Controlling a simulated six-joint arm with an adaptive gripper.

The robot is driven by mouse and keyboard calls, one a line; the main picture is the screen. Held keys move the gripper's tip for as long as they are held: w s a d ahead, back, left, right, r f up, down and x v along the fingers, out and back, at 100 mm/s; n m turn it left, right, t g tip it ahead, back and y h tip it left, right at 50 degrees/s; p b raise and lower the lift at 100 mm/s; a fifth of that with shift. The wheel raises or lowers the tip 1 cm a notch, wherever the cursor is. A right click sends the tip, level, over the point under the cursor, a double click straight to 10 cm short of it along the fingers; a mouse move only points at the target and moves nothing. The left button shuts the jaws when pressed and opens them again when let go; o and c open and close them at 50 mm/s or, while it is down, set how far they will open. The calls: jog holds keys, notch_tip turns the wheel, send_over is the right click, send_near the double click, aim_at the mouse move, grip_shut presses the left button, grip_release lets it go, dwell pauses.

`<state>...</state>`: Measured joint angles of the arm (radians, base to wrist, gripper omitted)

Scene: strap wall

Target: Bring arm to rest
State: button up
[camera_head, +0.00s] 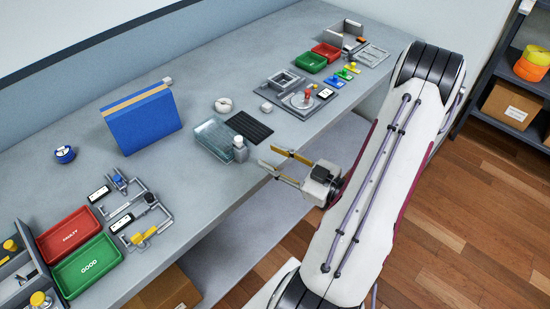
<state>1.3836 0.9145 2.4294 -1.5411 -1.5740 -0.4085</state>
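My gripper (277,163) is at the front edge of the long grey bench (195,205), right of the middle of the view. Its two fingers are spread apart and I see nothing between them. The fingers point left, toward a small white-capped bottle (240,149) on the bench, and are apart from it. My arm stretches from the gripper down and up along the right side of the view. It hides part of the floor and the bench's right end.
A clear tray (214,139), a black mat (250,127) and a blue box (142,120) stand mid-bench. Red (68,231) and green (88,265) trays lie at the lower left. Fixtures and small trays crowd the far end. A shelf (512,105) stands right; wooden floor (470,200) is clear.

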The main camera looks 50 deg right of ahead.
dwell(0.8)
